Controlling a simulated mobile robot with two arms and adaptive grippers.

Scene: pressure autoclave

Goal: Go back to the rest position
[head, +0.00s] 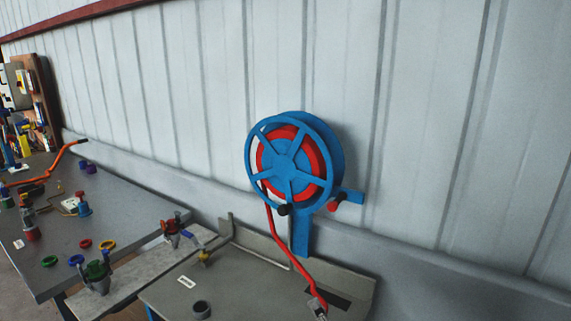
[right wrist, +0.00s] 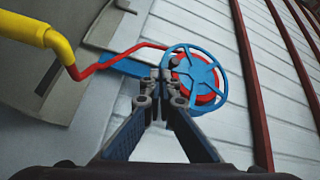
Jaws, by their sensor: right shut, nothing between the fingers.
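My right gripper (right wrist: 157,84) shows in the right wrist view with its two dark fingers drawn together at the tips. It is shut and empty. Behind its fingertips are a blue and red wall reel (right wrist: 200,75) and the pale wall. I cannot tell from this view how far the fingers are from the reel. I cannot clearly make out either gripper in the head view. My left gripper does not show.
The reel (head: 292,165) is mounted on the white panelled wall (head: 440,110), with a red hose (head: 292,252) hanging to a metal bench (head: 240,285). A grey table (head: 125,215) with several coloured fittings stands left. A yellow pipe (right wrist: 22,27) crosses the wrist view's upper left.

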